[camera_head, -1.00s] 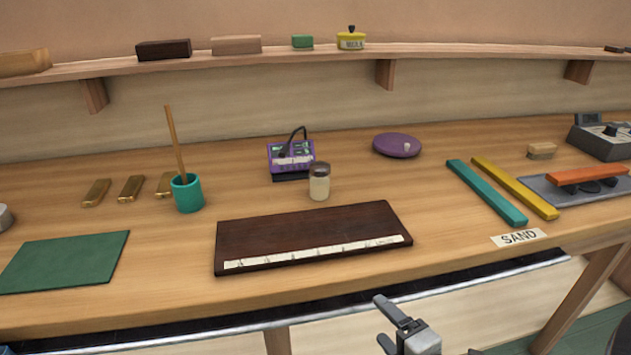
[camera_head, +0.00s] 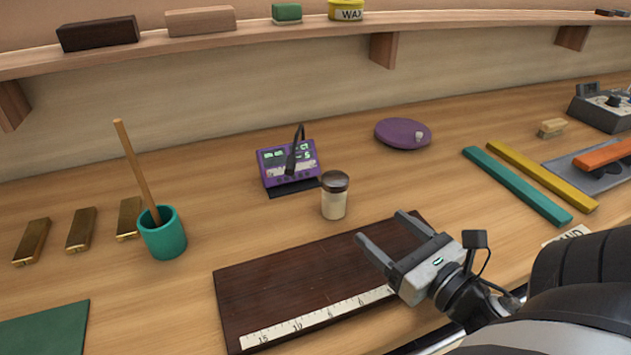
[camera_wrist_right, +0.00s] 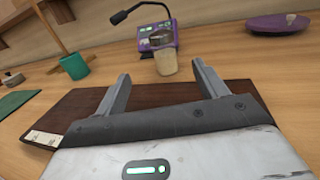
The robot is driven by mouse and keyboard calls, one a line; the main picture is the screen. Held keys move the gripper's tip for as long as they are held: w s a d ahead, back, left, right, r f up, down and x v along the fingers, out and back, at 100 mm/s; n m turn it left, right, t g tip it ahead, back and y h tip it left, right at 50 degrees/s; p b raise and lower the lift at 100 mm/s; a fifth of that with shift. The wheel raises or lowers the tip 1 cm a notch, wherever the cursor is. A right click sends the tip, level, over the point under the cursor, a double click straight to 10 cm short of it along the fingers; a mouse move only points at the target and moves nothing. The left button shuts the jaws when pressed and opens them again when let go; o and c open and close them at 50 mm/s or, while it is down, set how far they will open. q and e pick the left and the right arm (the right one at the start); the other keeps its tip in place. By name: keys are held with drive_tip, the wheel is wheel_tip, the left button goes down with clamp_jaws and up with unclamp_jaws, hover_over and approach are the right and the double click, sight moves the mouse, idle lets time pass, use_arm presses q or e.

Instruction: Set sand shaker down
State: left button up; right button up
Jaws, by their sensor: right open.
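The sand shaker (camera_head: 334,196), a small jar of pale sand with a dark brown lid, stands upright on the bench behind the dark wooden board. It also shows in the right wrist view (camera_wrist_right: 166,63), beyond the fingertips. My right gripper (camera_head: 382,228) is open and empty above the right part of the board, in front and to the right of the shaker, apart from it. A paper label (camera_head: 566,235), reading SAND in the earlier view, lies at the right, now partly hidden by my right arm. My left gripper is not in view.
The dark board (camera_head: 270,280) carries a ruler strip. A purple device (camera_head: 288,163) with a bent black stalk stands behind the shaker. A teal cup (camera_head: 163,235) with a stick is at the left. Teal (camera_head: 517,185) and yellow (camera_head: 542,176) bars lie at right.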

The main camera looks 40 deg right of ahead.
sight(343, 190)
drive_tip(key=w, duration=0.3)
drive_tip(key=w+p, duration=0.1)
drive_tip(key=w, duration=0.5)
drive_tip(key=shift+d+r, duration=0.1)
drive_tip(key=shift+d, duration=0.3)
drive_tip(key=shift+w+d, duration=0.25)
drive_tip(key=shift+w, duration=1.35)
drive_tip(key=shift+w+d, duration=0.2)
drive_tip(key=shift+w, duration=1.35)
drive_tip(key=c, duration=1.3)
drive_tip(key=shift+r, duration=0.1)
